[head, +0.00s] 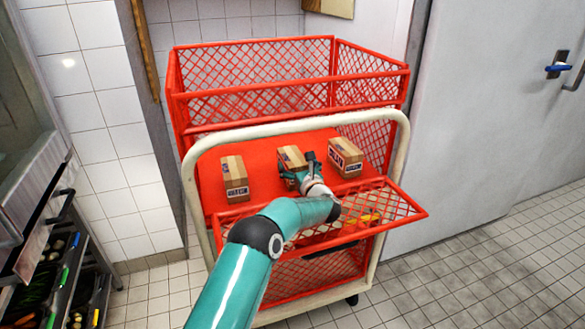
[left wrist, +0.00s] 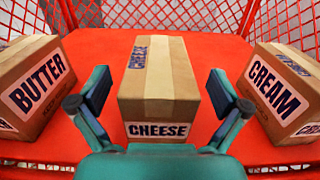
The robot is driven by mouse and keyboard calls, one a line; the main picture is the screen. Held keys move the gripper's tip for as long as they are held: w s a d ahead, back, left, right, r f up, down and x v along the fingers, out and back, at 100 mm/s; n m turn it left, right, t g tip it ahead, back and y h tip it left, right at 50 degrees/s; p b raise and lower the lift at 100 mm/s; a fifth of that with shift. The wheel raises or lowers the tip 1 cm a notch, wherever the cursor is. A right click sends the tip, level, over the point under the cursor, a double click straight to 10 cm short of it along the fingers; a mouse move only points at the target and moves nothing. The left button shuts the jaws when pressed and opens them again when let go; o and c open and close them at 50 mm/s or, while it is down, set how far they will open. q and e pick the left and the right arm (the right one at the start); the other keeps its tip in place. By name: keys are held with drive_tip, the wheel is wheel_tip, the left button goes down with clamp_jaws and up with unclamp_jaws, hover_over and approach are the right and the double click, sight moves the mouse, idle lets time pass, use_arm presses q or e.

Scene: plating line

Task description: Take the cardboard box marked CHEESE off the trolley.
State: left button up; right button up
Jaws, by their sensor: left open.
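The cardboard box marked CHEESE (left wrist: 158,85) stands on the red trolley shelf, in the middle of the left wrist view. In the head view this box (head: 291,156) is the middle one of three, partly hidden by my gripper. My left gripper (head: 302,172) is open at the box. In the left wrist view its fingers (left wrist: 158,92) are on either side of the box's near part, with a gap showing on each side. The red trolley (head: 230,172) has mesh walls and a pale handle frame. My right gripper is not in view.
A box marked BUTTER (left wrist: 30,85) stands to the left and a box marked CREAM (left wrist: 285,90) to the right, both apart from the middle box. In the head view a lowered mesh flap (head: 395,203) juts out at the trolley's front. A dark rack (head: 65,265) stands at the left.

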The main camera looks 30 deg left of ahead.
use_arm(q)
drive_tip(key=shift+c, duration=0.2)
drive_tip(key=c, duration=1.6)
drive_tip(key=shift+r, duration=0.15)
drive_tip(key=shift+c, duration=0.7)
drive_tip(key=shift+s+d+r, duration=0.15)
drive_tip(key=shift+r, duration=0.15)
drive_tip(key=s+d+r+b, duration=0.2)
drive_tip(key=s+d+r, duration=0.6)
drive_tip(key=d, duration=0.3)
drive_tip(key=shift+r, duration=0.7)
